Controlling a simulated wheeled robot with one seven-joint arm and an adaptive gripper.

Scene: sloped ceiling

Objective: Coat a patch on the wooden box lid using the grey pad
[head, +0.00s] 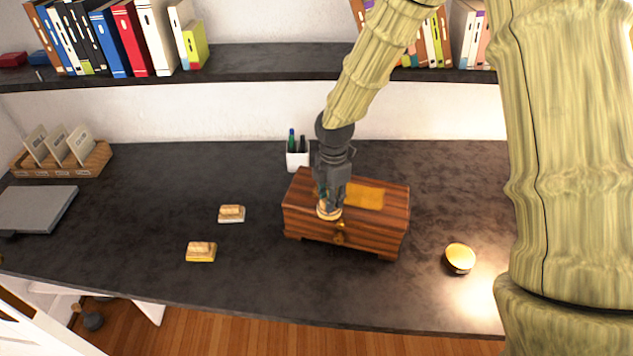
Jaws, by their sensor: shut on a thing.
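The wooden box (300,203) stands on the dark desk with its lid closed and a small knob on its front. An orange-yellow patch (366,196) shows on the right part of the lid. My gripper (330,200) points down over the lid's left front part, left of the patch. It is shut on a small tan pad (329,212), mostly hidden by the fingers; its underside colour and whether it touches the lid cannot be told. On the desk to the left lie a block-shaped pad with a pale grey-white base (231,214) and one with a yellow base (201,252).
A round tin with a yellow top (460,258) stands right of the box. A white pen holder (297,160) is close behind the box. A grey laptop (35,209) and a wooden card rack (92,160) are at far left. A bookshelf (270,62) runs above.

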